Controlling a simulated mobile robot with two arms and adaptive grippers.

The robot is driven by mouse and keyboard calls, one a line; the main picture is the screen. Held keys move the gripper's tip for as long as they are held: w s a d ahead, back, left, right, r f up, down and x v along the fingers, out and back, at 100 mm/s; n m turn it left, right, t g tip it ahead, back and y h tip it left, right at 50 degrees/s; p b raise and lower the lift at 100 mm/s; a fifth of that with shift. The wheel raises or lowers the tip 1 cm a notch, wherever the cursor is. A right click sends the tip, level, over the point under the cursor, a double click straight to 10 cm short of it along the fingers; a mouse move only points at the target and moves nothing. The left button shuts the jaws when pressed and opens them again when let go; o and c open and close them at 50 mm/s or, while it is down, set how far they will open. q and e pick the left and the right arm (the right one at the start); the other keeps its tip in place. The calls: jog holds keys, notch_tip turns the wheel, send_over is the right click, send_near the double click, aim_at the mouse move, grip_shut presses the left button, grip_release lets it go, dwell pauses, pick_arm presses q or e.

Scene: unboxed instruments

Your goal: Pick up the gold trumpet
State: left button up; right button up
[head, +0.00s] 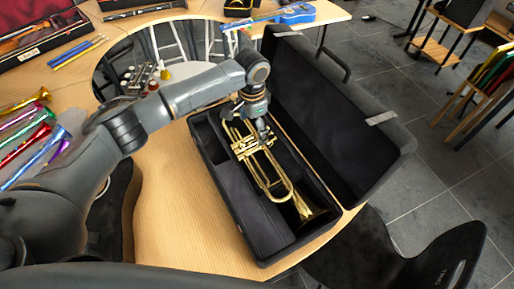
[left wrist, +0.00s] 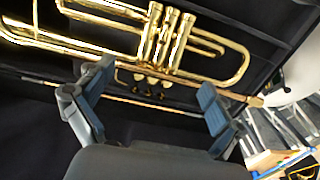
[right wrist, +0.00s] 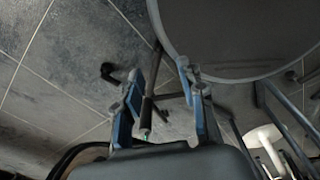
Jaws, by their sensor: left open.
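The gold trumpet (head: 262,170) lies in the open black case (head: 233,204) on the wooden table, its bell toward the case's near end. In the left wrist view the trumpet (left wrist: 165,40) spans the top, with its valves near the middle. My left gripper (head: 256,137) is over the trumpet's far part and hides some of it. In the left wrist view its two blue-padded fingers (left wrist: 150,100) are apart, with nothing held between them. My right gripper (right wrist: 168,110) shows in its own wrist view, fingers apart and empty, away from the trumpet.
The case's raised lid (head: 330,110) stands along the right side. A black chair (head: 425,262) is at the lower right. Colored horns (head: 35,135) lie at the left. Small items (head: 140,78) stand beyond my arm. Bare table shows left of the case.

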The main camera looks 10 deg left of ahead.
aim_at(253, 141)
pick_arm(q)
notch_tip(253, 141, down, 2)
jog(key=shift+w+f+p, duration=0.1)
jog(key=shift+p, duration=0.2)
jog(key=f, duration=0.1)
jog(key=f+p, duration=0.1)
jog(key=f, duration=0.1)
jog(key=shift+s+a+f, duration=0.1)
jog(key=shift+s+f, duration=0.1)
jog(key=shift+f, duration=0.55)
jog(key=c, duration=1.8)
jog(key=shift+o, duration=0.2)
jog(key=shift+w+r, duration=0.15)
jog(key=shift+r, duration=0.05)
pick_arm(e)
jog(key=shift+w+r, duration=1.05)
jog(key=shift+w, duration=0.05)
